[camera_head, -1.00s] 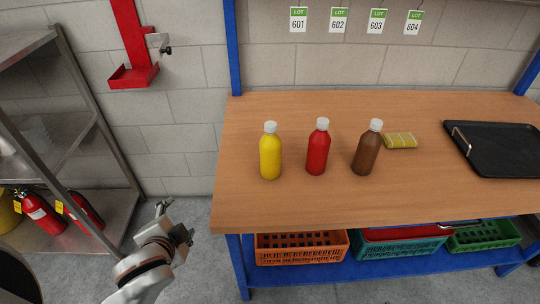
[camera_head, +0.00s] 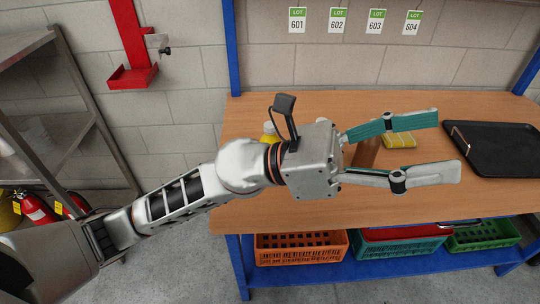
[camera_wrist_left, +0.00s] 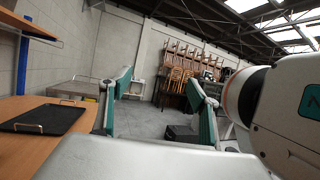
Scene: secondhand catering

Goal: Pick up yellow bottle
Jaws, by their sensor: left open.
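The yellow bottle (camera_head: 268,133) stands on the wooden table, mostly hidden behind my left arm; only its pale cap and a bit of yellow show in the head view. My left gripper (camera_head: 446,146) is open and empty, stretched out over the table to the right of the bottle, its fingers pointing right. The brown bottle (camera_head: 366,152) shows only partly between and behind the fingers. The red bottle is hidden behind my gripper. In the left wrist view the open fingers (camera_wrist_left: 165,100) frame the room, with no bottle between them. My right gripper is not in view.
The wooden table (camera_head: 460,205) also holds a yellow sponge-like packet (camera_head: 399,141) and a black tray (camera_head: 500,150), also seen in the left wrist view (camera_wrist_left: 45,119). Crates (camera_head: 300,250) sit on the shelf below. A metal rack (camera_head: 60,130) stands left.

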